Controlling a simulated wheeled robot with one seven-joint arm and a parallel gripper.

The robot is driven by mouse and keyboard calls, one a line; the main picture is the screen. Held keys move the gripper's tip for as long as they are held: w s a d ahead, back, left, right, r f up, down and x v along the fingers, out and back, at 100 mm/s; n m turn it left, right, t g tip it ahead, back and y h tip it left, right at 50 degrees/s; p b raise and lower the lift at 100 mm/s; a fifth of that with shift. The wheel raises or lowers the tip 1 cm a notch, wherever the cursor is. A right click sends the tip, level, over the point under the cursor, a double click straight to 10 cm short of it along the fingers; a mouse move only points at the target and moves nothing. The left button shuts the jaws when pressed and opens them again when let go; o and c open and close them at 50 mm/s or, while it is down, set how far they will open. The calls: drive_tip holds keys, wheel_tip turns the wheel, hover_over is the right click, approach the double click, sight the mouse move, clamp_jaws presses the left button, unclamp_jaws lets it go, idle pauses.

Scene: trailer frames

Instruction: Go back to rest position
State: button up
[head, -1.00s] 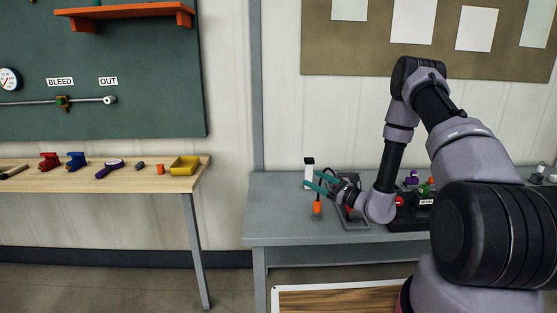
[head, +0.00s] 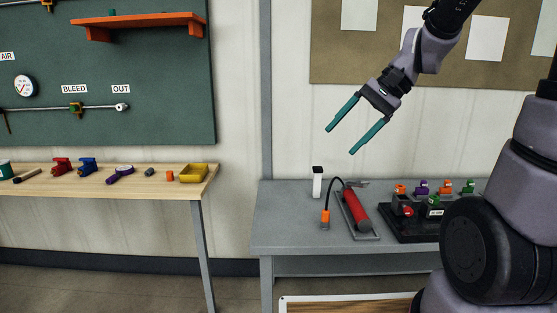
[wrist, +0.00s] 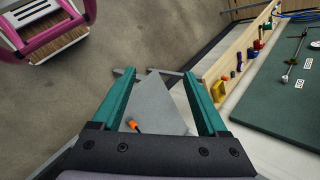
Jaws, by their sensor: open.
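My gripper (head: 342,126) is open and empty, raised in the air above the grey table (head: 285,215). Its two teal fingers point down and to the left, well clear of everything on the table. They also show wide apart in the wrist view (wrist: 162,75), with the grey tabletop and an orange tip below between them.
On the grey table are a white block with a black top (head: 317,182), a red cylinder (head: 355,209) on a grey tray, an orange-ended hose (head: 325,218) and a black fixture (head: 412,222). A wooden bench (head: 110,184) with small tools stands left. The air around my gripper is free.

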drive_tip(key=s+d+r+n+t+h, duration=0.2)
drive_tip(key=s+d+r+t+h, duration=0.3)
drive_tip(key=d, duration=0.4)
drive_tip(key=shift+s+d+r+t+h, duration=0.4)
drive_tip(key=shift+s+r+t, duration=0.4)
drive_tip(key=shift+r, duration=0.5)
drive_tip(key=shift+w, duration=0.1)
